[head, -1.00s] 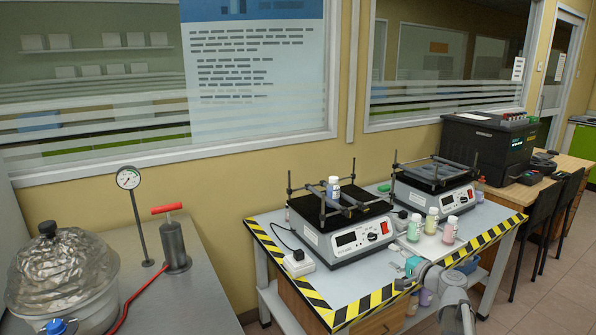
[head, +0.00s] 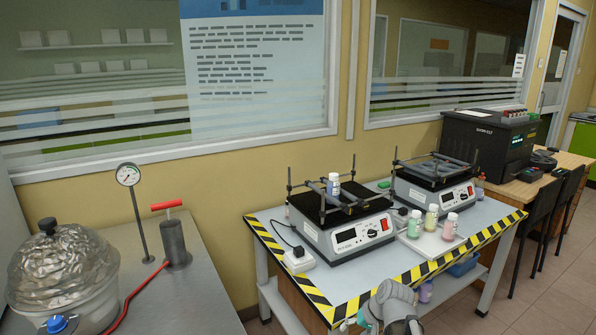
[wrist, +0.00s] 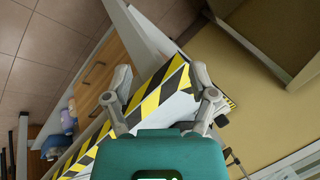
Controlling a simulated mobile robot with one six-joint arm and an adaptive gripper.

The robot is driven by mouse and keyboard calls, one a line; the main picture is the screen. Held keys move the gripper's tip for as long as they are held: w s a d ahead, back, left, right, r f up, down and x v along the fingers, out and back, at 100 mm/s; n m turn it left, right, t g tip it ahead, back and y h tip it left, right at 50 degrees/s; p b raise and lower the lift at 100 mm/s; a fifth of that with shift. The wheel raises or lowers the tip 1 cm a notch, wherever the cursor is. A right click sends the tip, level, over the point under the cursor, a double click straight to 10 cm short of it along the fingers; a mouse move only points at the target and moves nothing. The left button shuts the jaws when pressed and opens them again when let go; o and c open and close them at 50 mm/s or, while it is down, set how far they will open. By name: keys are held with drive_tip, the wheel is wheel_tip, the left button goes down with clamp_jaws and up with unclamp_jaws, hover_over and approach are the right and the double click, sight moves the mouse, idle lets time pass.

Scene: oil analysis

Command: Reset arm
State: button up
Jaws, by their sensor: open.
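My gripper shows in the wrist view (wrist: 163,102) with its two fingers spread apart and nothing between them. Behind the fingers is the table's black and yellow striped edge. In the head view my arm is at the front edge of the striped table (head: 350,285), low in the picture, and the gripper's fingertips are hard to make out there. One white-capped bottle (head: 333,187) stands on the left shaker (head: 345,235). Several bottles, among them a green one (head: 414,225), a yellow one (head: 431,218) and a pink one (head: 450,228), stand in front of the right shaker (head: 436,190).
A metal bench at left holds a foil-covered vessel (head: 62,265), a gauge (head: 128,175) and a red-handled pump (head: 174,240). A black machine (head: 489,145) and chairs (head: 535,220) are at right. Bottles and a blue item (head: 462,265) sit below the tabletop.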

drive_tip(key=shift+s+d+f+n+g+h, duration=0.8)
drive_tip(key=shift+s+g+h, duration=0.6)
drive_tip(key=shift+s+h, duration=1.5)
wheel_tip(320, 180, up, 16)
drive_tip(key=s+y+p, duration=0.1)
drive_tip(key=p, duration=1.6)
drive_tip(key=shift+r, duration=0.2)
